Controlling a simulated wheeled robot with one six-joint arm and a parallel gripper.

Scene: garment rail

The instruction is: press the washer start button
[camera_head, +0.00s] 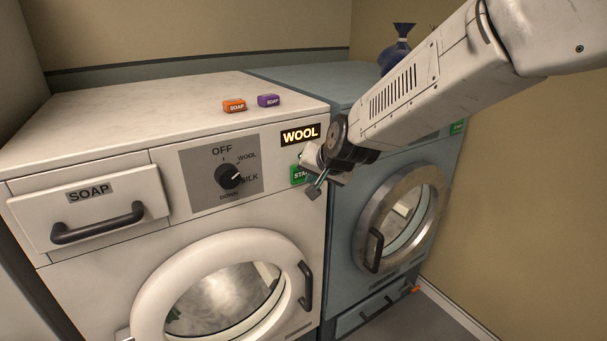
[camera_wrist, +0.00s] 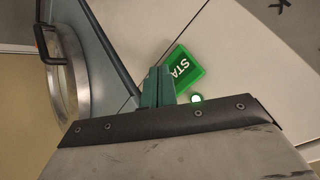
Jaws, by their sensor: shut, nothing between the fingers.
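The white washer (camera_head: 90,110) stands at left. Its green start button (camera_head: 298,174) is at the front panel's right edge, under a lit display (camera_head: 300,134) reading WOOL. My gripper partly covers the button, so only "STA" shows. My gripper (camera_head: 317,188) is shut and empty, with its fingertips just right of and slightly below the button. In the wrist view the shut fingers (camera_wrist: 158,84) lie close beside the green button (camera_wrist: 187,71). I cannot tell whether they touch it. A small round light with a green ring (camera_wrist: 197,99) shows near the button.
A blue-grey machine (camera_head: 345,190) with a round door stands against the washer's right side. The washer carries a dial (camera_head: 229,175), a soap drawer (camera_head: 88,200) and a shut round door (camera_head: 228,300). Orange (camera_head: 235,106) and purple (camera_head: 269,101) soap boxes lie on top.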

